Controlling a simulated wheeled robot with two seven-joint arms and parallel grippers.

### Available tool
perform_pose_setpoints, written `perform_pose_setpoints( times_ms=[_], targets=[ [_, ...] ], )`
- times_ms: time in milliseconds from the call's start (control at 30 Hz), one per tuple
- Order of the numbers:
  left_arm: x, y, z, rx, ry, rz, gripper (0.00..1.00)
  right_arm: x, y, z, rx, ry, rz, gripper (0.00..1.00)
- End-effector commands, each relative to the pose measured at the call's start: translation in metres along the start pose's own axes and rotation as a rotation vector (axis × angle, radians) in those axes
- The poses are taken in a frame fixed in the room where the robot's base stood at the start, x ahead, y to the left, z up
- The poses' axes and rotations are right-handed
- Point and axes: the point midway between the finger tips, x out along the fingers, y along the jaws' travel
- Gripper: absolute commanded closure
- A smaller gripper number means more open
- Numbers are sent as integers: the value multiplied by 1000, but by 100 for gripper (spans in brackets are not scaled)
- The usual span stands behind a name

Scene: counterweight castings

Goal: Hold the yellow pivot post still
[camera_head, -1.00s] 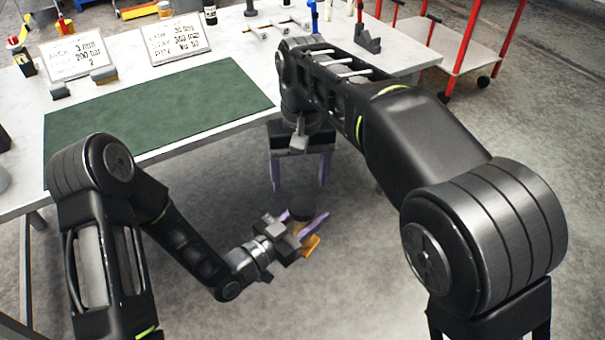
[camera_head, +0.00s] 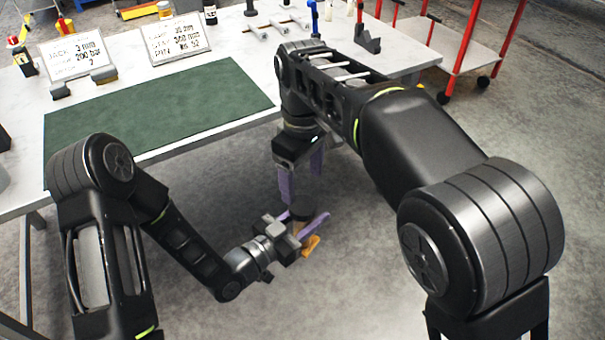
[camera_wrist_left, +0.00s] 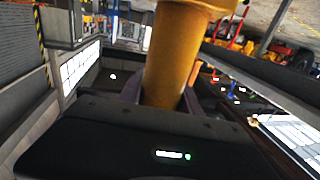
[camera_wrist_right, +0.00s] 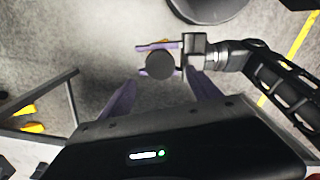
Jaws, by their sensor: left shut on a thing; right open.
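The yellow pivot post (camera_wrist_left: 172,65) stands between the purple fingers of my left gripper in the left wrist view. My left gripper (camera_head: 305,225) is shut on it, in front of the table. In the head view a dark round cap (camera_head: 303,207) sits on top of the post, and a yellow part (camera_head: 311,245) shows below the fingers. My right gripper (camera_head: 300,185) is open and empty, pointing down just above and behind the post. In the right wrist view the dark cap (camera_wrist_right: 160,65) lies ahead, between and beyond the open fingers (camera_wrist_right: 162,95).
The table (camera_head: 250,75) carries a green mat (camera_head: 160,110), two printed signs (camera_head: 178,40) and grey parts along its back. A red-framed cart (camera_head: 455,50) stands at the back right. The grey floor (camera_head: 370,260) around the post is clear.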

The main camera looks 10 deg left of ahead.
Motion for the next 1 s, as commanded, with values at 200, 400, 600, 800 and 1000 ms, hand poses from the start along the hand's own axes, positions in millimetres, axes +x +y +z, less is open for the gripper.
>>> perform_pose_setpoints(
  times_ms=[200,400,600,800,1000],
  targets=[
    [0,0,-1,1,4,1,100,26,0,1,1,-3,0,28],
    [0,0,-1,1,4,1,100,55,0,1,0,-3,0,28],
    [0,0,-1,1,4,1,100,71,0,0,1,-1,0,28],
    [0,0,-1,1,4,1,100,74,0,0,1,1,1,28],
    [0,0,-1,1,4,1,100,73,0,0,1,0,0,36]
  ],
)
